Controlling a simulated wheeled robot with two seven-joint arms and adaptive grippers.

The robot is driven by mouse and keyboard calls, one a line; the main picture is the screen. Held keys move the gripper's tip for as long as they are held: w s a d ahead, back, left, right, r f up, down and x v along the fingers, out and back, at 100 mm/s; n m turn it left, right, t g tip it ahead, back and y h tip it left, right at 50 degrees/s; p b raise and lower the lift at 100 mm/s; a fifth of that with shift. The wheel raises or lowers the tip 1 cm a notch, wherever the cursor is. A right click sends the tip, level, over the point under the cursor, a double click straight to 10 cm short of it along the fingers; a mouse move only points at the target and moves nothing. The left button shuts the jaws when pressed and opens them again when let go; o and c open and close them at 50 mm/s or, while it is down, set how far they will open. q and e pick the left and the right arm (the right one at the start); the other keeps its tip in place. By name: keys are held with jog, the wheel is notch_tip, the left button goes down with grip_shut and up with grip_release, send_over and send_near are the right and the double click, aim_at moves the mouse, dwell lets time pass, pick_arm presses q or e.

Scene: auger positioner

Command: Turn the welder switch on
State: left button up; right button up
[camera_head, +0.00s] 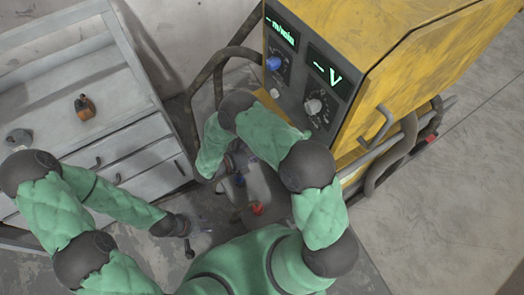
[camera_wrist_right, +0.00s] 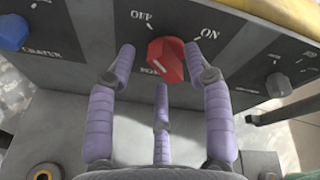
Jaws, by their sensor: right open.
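The yellow welder (camera_head: 400,60) stands at the top right of the head view, its dark front panel partly hidden by my right arm. In the right wrist view, a red rotary switch (camera_wrist_right: 166,60) sits on the panel between the labels OFF and ON. My right gripper (camera_wrist_right: 168,58) is open, with purple fingers on both sides of the switch and a third below it. I cannot tell whether they touch it. In the head view my left gripper (camera_head: 198,240) is low, beside the cabinet; its finger opening is unclear.
A grey drawer cabinet (camera_head: 140,140) stands at the left, with an orange and black item (camera_head: 84,107) on top. A blue knob (camera_wrist_right: 13,32) and a grey knob (camera_wrist_right: 278,84) flank the switch. A metal rail (camera_head: 400,140) runs along the welder's side; floor at right is clear.

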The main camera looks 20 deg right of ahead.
jog(key=shift+d, duration=0.3)
grip_shut()
